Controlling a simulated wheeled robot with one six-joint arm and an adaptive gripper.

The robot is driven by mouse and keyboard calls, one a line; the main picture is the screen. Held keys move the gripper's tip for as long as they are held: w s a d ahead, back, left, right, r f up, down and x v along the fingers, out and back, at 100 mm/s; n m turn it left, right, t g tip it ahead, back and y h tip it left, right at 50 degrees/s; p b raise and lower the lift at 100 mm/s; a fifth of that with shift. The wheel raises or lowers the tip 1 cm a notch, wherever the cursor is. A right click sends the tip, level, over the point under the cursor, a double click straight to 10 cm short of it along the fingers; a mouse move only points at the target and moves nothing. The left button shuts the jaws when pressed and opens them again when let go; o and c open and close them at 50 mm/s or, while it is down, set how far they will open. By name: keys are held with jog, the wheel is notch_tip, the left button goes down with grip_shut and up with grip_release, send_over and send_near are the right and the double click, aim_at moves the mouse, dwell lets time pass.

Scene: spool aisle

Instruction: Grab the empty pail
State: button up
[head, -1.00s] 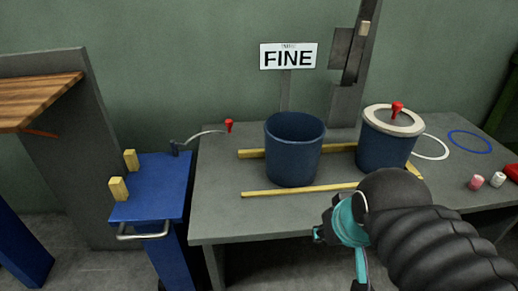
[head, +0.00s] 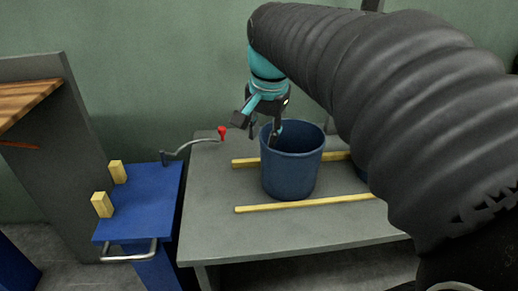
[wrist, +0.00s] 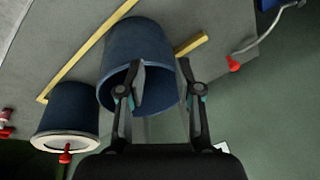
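The open blue pail (head: 291,172) stands upright between two yellow rails on the grey table. It has no lid, and its full inside is not visible. In the wrist view the pail (wrist: 138,42) lies under my fingers. My gripper (head: 258,129) is open at the pail's left rim. One finger reaches over or into the mouth and the other is outside the wall. In the wrist view my gripper (wrist: 162,70) shows the rim between its spread fingers; I cannot tell whether either touches it.
A lidded blue pail (wrist: 68,108) with a red knob stands beside it, mostly hidden behind my arm in the head view. Yellow rails (head: 300,204) flank the pail. A red-tipped curved lever (head: 221,132) and a blue cart (head: 140,205) are at left.

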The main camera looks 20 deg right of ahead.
jog(key=w+d+r+m+g, duration=0.1)
jog(key=w+d+m+g, duration=0.1)
jog(key=w+d+m, duration=0.5)
jog(key=m+g, duration=0.1)
jog(key=m, duration=0.3)
send_over(285, 134)
jog(key=shift+w+a+f+y+b, duration=0.1)
jog(key=shift+f+y+b, duration=0.25)
jog(key=shift+b, duration=0.1)
jog(key=shift+w+f, duration=0.1)
jog(key=shift+f, duration=0.2)
jog(key=f+b, duration=0.3)
jog(key=f, duration=1)
jog(key=shift+s+f, duration=0.15)
jog(key=shift+s, duration=0.05)
grip_shut()
